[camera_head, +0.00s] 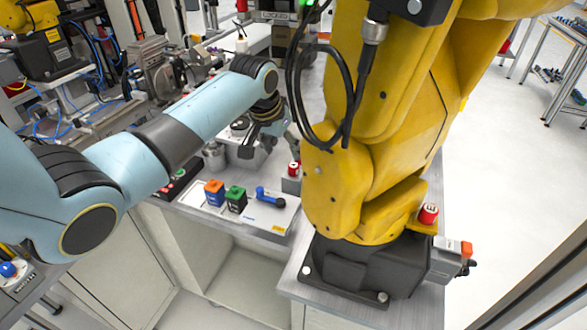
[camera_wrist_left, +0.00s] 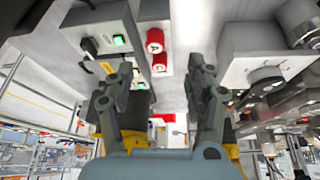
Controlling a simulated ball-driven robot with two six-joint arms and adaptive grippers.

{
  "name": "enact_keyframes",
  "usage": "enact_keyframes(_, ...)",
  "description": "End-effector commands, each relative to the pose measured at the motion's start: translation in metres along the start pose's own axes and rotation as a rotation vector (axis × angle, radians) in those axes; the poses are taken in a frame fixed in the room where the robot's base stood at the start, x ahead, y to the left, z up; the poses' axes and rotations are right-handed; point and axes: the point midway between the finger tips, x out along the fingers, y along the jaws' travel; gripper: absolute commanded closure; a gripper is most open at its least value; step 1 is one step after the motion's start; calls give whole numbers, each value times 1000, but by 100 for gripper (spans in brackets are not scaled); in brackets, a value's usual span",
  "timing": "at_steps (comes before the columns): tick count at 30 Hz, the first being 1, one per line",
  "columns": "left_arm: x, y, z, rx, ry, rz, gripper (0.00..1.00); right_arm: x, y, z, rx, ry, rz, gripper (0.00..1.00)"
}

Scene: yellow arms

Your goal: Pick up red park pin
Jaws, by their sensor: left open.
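A small red cylinder with a white mark (camera_head: 293,168), which may be the red park pin, stands on a small grey box beside the yellow arm. A similar red cylinder (camera_head: 428,213) sits on the yellow arm's base. I cannot tell which is the pin. My left gripper (camera_head: 262,142) is open, above and left of the small grey box. Its spread fingers (camera_wrist_left: 160,82) show in the wrist view with nothing between them. My right gripper is out of view.
A large yellow arm (camera_head: 385,110) stands close on the right of my left gripper. Machinery crowds the back left.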

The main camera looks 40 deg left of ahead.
Motion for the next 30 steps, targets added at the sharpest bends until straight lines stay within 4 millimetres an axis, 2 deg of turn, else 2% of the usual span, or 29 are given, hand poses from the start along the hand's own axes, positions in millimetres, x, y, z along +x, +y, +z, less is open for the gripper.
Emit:
enact_keyframes(3,19,0,0,-1,-1,0,46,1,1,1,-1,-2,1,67)
enact_keyframes(11,38,2,0,1,-1,0,46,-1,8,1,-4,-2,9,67)
enact_keyframes(21,78,8,-1,1,-2,-1,46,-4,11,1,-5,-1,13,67)
enact_keyframes(30,82,8,-1,2,1,-1,46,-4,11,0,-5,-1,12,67)
